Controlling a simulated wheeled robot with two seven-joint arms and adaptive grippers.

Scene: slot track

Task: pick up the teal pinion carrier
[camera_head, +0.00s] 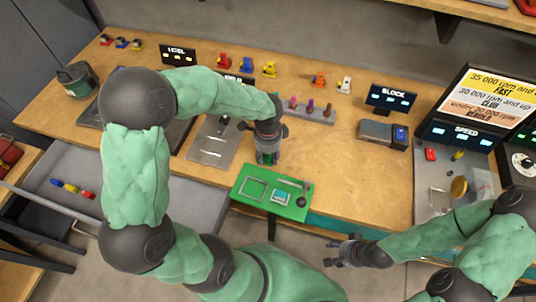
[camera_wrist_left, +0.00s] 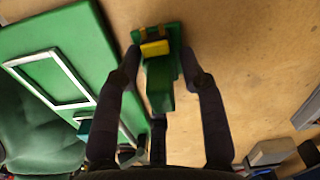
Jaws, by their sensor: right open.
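A small teal piece, which looks like the teal pinion carrier (camera_head: 281,197), sits in a pale square outline on the green board (camera_head: 243,200) at the front edge of the bench. In the left wrist view a teal bit (camera_wrist_left: 84,129) shows beside the finger, partly hidden. My left gripper (camera_head: 267,158) points down behind the board, apart from the teal piece. Its spread fingers (camera_wrist_left: 162,60) straddle a green block with a yellow part (camera_wrist_left: 155,48); firm contact cannot be told. My right gripper (camera_head: 340,252) is open and empty, low in front of the bench.
A grey plate (camera_head: 208,145) lies left of the left gripper. A rack with several coloured pegs (camera_head: 310,112) stands behind it. A grey block unit (camera_head: 376,130) and display signs stand to the right. Bare wood (camera_head: 345,185) lies right of the board.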

